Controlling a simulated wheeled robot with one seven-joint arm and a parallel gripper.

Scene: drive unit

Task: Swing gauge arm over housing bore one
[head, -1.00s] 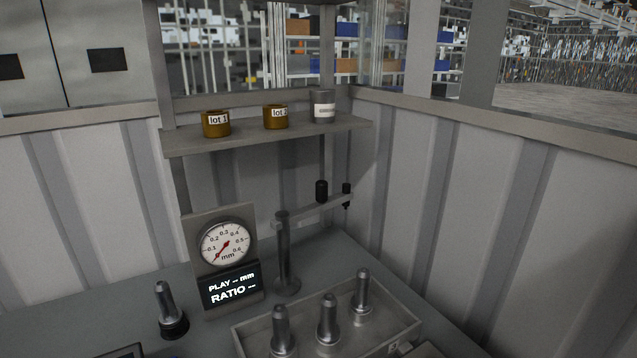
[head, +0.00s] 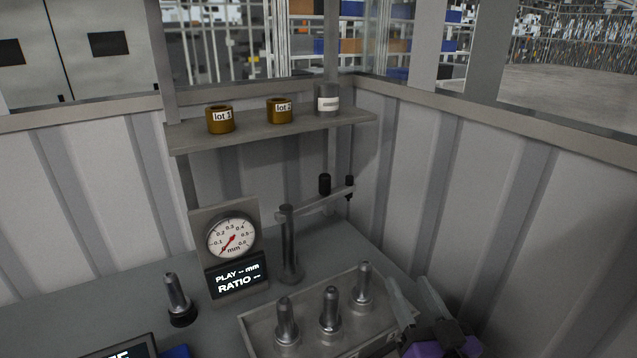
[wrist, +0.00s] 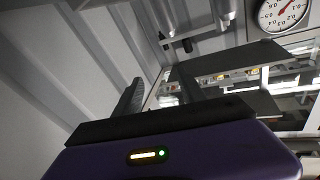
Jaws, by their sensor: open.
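The gauge arm (head: 318,203) is a grey bar on an upright post (head: 289,245), reaching right and back toward the wall. A black knob (head: 324,184) and a black-topped probe (head: 349,187) sit toward its free end. Below it, a metal tray (head: 262,330) holds three upright metal parts, left (head: 286,322), middle (head: 329,310) and right (head: 363,285); I cannot tell which is housing one or see a bore. My gripper (head: 412,289) is open and empty, right of the tray and apart from the gauge arm. The wrist view shows its fingers and purple body.
A dial gauge (head: 232,236) with a display (head: 239,276) stands left of the post. Another metal part (head: 178,298) on a black base stands further left. A shelf (head: 240,131) above carries two brass "lot" rings and a grey cup. Ribbed walls close the back and right.

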